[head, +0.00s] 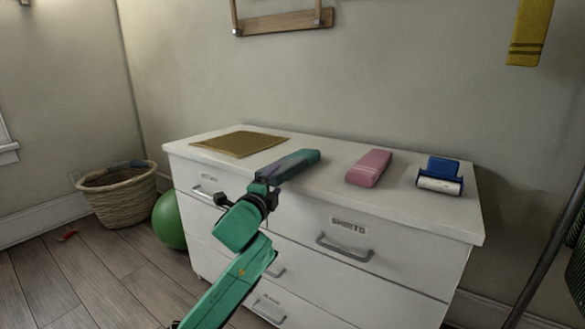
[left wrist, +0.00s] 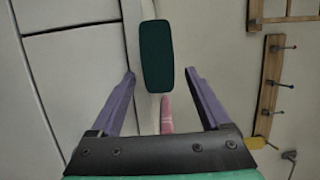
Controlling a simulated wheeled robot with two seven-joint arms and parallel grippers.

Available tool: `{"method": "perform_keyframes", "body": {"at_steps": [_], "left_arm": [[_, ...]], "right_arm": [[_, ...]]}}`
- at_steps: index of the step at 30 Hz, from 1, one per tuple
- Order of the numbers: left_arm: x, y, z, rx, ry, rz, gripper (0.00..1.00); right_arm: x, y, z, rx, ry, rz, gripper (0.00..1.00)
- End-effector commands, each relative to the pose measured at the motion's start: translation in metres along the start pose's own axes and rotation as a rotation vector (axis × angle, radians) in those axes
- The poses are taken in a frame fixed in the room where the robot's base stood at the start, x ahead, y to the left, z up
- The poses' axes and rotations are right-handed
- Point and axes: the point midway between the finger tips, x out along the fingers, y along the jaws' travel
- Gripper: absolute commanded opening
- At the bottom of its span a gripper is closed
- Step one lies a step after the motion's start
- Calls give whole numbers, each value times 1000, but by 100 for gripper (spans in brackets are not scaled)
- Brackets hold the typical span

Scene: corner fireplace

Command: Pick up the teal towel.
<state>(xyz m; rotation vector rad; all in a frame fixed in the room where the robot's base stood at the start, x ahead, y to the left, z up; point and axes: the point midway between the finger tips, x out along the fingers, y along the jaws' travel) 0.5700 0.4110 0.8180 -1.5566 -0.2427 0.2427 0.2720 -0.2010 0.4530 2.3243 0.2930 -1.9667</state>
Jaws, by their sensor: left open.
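The teal towel (head: 308,158) is a folded, long block on the white dresser top, near its middle. In the left wrist view the towel (left wrist: 157,50) looks dark green and lies straight ahead, in line with the gap between the fingers. My left gripper (head: 285,168) is open, at the near end of the towel, and its fingers partly cover it in the head view. In the left wrist view its two purple fingers (left wrist: 160,76) are apart with a gap on each side of the towel; contact is not visible. My right gripper is not in view.
On the white dresser (head: 225,160) lie a tan mat (head: 240,143) to the left, a pink folded towel (head: 369,168) and a blue lint roller (head: 440,176) to the right. A wicker basket (head: 118,196) and green ball (head: 169,220) stand left on the floor.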

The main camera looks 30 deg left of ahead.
Motion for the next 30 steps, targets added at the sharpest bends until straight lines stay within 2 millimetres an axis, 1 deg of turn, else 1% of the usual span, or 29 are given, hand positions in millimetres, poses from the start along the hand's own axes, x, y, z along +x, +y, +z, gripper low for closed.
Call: {"method": "perform_keyframes", "body": {"at_steps": [1,3,9,10,11,12,14,15,16,24,27,30], "left_arm": [[8,0,1,-2,-2,-3,80],[15,0,0,-1,0,-2,80],[17,0,0,0,0,0,80],[17,0,0,0,0,0,72],[17,0,0,0,0,0,61],[17,0,0,0,0,0,46],[17,0,0,0,0,0,23],[17,0,0,0,0,0,7],[17,0,0,0,0,0,0],[16,-1,0,0,1,-1,0],[17,-6,0,0,1,-3,0],[16,-18,0,1,0,-4,0]], "right_arm": [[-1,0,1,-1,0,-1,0],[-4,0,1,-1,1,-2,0],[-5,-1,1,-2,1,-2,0],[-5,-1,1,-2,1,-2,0],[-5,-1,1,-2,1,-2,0],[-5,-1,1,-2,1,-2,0],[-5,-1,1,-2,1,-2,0],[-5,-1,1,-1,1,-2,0],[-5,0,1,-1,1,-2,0],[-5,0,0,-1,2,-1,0],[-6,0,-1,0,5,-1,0],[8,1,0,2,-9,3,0]]}}
